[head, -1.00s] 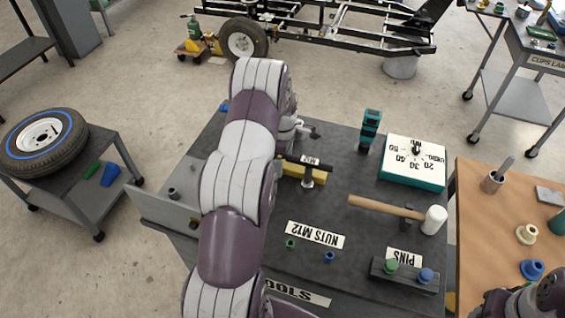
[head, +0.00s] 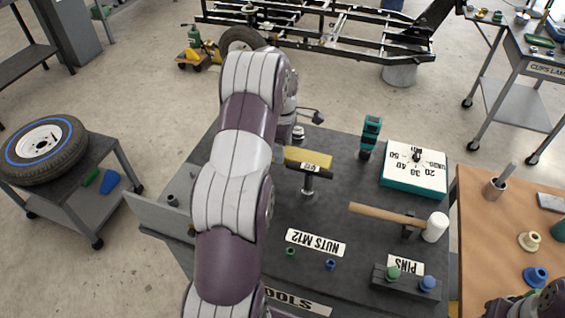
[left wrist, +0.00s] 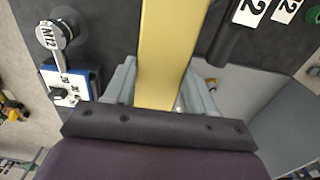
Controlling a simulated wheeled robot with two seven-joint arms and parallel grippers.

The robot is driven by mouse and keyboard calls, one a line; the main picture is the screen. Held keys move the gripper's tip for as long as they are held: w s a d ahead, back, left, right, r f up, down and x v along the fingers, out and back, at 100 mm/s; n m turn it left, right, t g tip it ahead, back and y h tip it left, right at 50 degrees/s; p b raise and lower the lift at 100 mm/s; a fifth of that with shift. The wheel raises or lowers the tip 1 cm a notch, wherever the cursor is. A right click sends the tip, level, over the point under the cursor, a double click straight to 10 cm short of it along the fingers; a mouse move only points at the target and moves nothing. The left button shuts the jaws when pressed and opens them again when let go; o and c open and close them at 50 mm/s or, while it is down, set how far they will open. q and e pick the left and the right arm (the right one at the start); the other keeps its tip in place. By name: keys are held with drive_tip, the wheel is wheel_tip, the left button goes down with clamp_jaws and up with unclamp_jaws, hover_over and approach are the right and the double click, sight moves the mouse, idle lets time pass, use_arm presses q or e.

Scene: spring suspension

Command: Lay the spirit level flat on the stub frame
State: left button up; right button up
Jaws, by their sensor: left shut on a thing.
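The yellow spirit level (head: 308,157) shows in the head view just behind the T-handled tool on the dark tool table, its left end hidden by my left arm. In the left wrist view the yellow bar (left wrist: 168,40) runs between both fingers. My left gripper (left wrist: 162,84) is shut on it; in the head view this gripper is mostly hidden behind my arm. A black vehicle frame (head: 330,38) stands on the floor at the back; I cannot tell which part is the stub frame. My right gripper is out of view.
The tool table holds a T-handled tool (head: 309,182), a teal tool (head: 370,135), a teal-and-white dial box (head: 413,168), a mallet (head: 400,218) and a pin block (head: 405,280). A tyre (head: 42,150) lies on a cart at left. Open floor lies between table and frame.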

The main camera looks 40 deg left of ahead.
use_arm(q)
wheel_tip(320, 180, up, 3)
drive_tip(key=shift+w+f, duration=0.1)
wheel_tip(320, 180, up, 8)
drive_tip(key=p, duration=0.7)
